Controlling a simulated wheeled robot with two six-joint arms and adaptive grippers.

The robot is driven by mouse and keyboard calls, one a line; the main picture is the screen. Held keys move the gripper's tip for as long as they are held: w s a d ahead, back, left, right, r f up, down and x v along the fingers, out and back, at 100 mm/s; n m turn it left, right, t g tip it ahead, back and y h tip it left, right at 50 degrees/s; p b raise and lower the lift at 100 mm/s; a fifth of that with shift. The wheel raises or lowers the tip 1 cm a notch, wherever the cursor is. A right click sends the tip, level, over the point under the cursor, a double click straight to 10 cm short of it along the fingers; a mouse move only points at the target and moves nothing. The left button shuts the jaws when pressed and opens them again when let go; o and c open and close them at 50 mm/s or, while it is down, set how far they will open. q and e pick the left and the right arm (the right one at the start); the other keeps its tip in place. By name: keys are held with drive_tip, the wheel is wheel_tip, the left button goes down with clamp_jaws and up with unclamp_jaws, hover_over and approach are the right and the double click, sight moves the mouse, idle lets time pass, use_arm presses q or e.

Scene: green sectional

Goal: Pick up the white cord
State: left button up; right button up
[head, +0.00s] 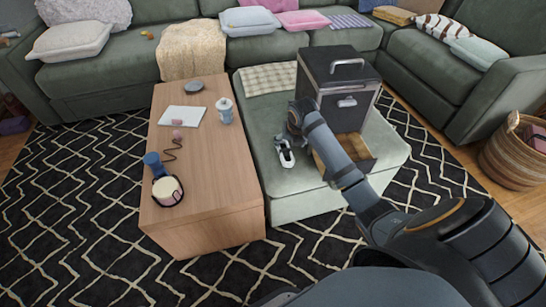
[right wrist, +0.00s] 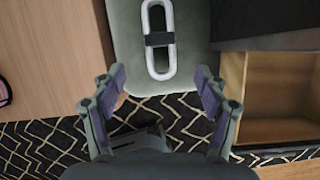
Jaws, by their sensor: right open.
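The white cord (head: 286,158) is a long bundled loop with a dark band around its middle. It lies on the green ottoman (head: 262,185), near the edge facing the wooden table. In the right wrist view the cord (right wrist: 157,62) lies ahead of the gripper, roughly centred between the fingers. My right gripper (head: 284,138) is over the ottoman at the cord's far end in the head view. In the right wrist view the right gripper (right wrist: 160,88) has its fingers spread and empty. My left gripper is not in view.
A dark box (head: 335,85) with a handle stands on the ottoman; an open wooden drawer (right wrist: 278,92) is close at the right gripper's right. A wooden table (head: 215,165) at left holds a bottle (head: 225,111), a headset-like item and paper. A basket (head: 512,155) stands right.

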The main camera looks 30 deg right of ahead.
sight(285, 149)
drive_tip(key=shift+w+d+f+n+b, duration=0.25)
drive_tip(key=shift+w+f+n+b, duration=0.35)
drive_tip(key=shift+w+f+n, duration=0.15)
drive_tip(key=x, duration=0.2)
drive_tip(key=shift+w+d+f+b, duration=0.1)
drive_tip(key=shift+w+f+b, duration=0.15)
drive_tip(key=shift+b, duration=0.15)
drive_tip(key=b+x, duration=0.2)
drive_tip(key=x, duration=0.2)
drive_tip(key=shift+w+f, duration=0.1)
drive_tip(key=shift+w, duration=0.15)
drive_tip(key=shift+w+f+b, duration=0.2)
drive_tip(key=shift+f+b, duration=0.15)
drive_tip(key=shift+f, duration=0.05)
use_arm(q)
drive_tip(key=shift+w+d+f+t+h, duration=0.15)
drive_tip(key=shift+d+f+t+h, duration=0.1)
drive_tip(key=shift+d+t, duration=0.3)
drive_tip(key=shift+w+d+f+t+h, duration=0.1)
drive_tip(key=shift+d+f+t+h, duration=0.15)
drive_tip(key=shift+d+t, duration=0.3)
use_arm(e)
drive_tip(key=shift+r, duration=0.1)
drive_tip(key=c, duration=1.3)
drive_tip(key=shift+o, duration=0.2)
